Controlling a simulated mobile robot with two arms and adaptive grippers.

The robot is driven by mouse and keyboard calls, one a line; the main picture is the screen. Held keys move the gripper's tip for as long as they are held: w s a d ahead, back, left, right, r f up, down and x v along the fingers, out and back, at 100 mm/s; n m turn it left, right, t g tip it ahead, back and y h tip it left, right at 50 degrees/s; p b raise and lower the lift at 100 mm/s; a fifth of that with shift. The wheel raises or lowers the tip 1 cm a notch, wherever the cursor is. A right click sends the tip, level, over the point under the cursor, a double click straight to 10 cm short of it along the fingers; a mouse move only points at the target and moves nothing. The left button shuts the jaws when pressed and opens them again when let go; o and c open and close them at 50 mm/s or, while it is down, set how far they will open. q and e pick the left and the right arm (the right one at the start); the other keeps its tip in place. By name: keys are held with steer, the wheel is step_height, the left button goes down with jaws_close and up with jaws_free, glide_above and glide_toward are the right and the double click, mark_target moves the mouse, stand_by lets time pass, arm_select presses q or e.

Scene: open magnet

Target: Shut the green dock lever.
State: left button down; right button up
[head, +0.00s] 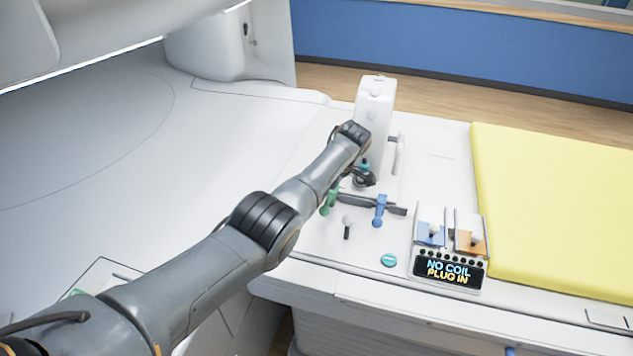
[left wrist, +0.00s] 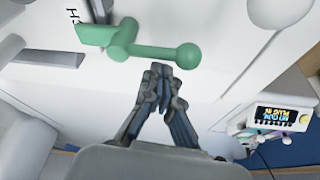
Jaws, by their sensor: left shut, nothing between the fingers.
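The green dock lever (left wrist: 122,42) shows large at the top of the left wrist view, with its arm pointing right and ending in a round knob (left wrist: 188,56). In the head view the green lever (head: 328,203) is partly visible beside my arm, left of a blue lever (head: 379,210). My left gripper (left wrist: 160,70) is shut and empty. Its fingertips are just below the lever's arm in the left wrist view, close to the knob; I cannot tell whether they touch. In the head view my left gripper (head: 361,178) is near the dock. My right gripper is not in view.
A white post (head: 375,103) stands behind the dock. A yellow pad (head: 560,200) lies right; the white surface at left is clear.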

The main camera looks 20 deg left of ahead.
arm_select(q)
steer(key=shift+d, duration=0.3)
stand_by(0.5)
